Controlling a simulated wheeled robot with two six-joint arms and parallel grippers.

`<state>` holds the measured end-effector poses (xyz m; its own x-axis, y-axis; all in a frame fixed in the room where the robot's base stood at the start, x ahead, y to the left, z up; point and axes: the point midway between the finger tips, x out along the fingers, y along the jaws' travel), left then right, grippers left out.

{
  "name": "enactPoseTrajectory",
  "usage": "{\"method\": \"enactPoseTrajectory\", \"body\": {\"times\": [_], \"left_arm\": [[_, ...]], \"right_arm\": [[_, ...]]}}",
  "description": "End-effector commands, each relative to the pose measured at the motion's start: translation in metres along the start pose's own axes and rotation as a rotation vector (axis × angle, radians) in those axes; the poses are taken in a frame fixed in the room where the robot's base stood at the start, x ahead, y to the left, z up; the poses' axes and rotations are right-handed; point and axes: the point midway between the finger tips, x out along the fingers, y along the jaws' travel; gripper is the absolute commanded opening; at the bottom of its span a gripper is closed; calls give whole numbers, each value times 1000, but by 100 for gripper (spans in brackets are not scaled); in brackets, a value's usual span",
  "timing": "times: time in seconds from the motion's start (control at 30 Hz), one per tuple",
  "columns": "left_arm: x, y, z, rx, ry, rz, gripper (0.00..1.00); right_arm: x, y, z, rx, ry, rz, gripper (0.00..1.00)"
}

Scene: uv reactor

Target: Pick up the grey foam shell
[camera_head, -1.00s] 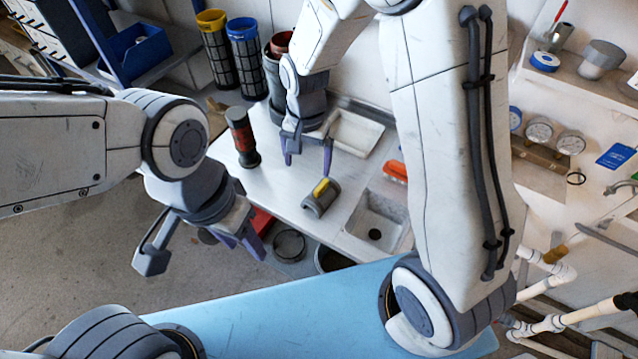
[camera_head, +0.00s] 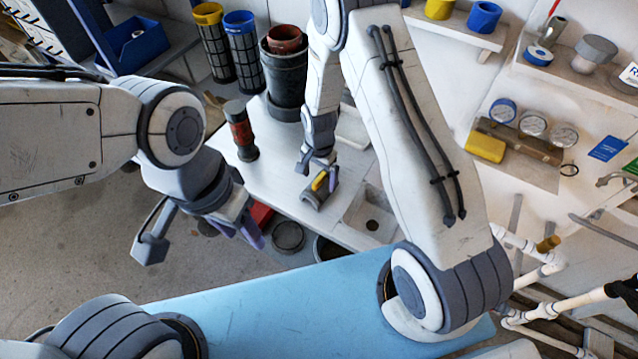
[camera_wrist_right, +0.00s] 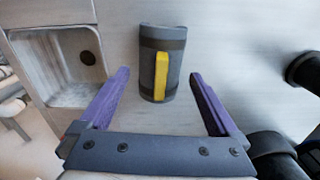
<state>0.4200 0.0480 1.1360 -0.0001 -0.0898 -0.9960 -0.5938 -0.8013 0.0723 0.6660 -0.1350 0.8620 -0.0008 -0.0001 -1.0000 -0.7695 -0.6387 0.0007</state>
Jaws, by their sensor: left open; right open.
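The grey foam shell (camera_head: 313,198) lies on the white worktop, a curved grey piece with dark bands and a yellow strip along its top. In the right wrist view the shell (camera_wrist_right: 150,75) lies just beyond and between the fingertips. My right gripper (camera_head: 318,176) is open and empty above the shell; its purple fingers also show in the right wrist view (camera_wrist_right: 160,88), one to each side and short of the shell. My left gripper (camera_head: 250,234) is open and empty, off the worktop's left side above the floor.
A sink (camera_head: 372,222) is right of the shell. A red-and-black cylinder (camera_head: 241,132) stands at the worktop's left, and a dark pot (camera_head: 285,80) at the back. A tray behind my right arm is partly hidden. A blue surface (camera_head: 270,310) lies in front.

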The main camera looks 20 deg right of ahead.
Motion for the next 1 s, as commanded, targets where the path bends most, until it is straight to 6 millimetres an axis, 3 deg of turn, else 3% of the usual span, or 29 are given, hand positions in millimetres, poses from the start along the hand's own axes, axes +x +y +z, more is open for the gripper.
{"method": "enactPoseTrajectory", "body": {"times": [0.13,0.37,0.4,0.63,0.67,1.0], "left_arm": [[-4,0,0,0,0,0,50],[-3,0,0,0,0,0,50],[-3,0,0,0,0,0,50],[-3,0,0,0,0,0,50],[-3,0,0,0,0,0,50],[-2,0,0,0,0,0,50]], "right_arm": [[13,0,0,0,0,0,97],[16,-1,0,-1,1,-1,97],[16,-1,0,-1,1,-1,93],[15,0,0,-1,1,-1,5],[15,0,0,-1,1,-1,0],[14,0,0,-1,1,-1,0]]}}
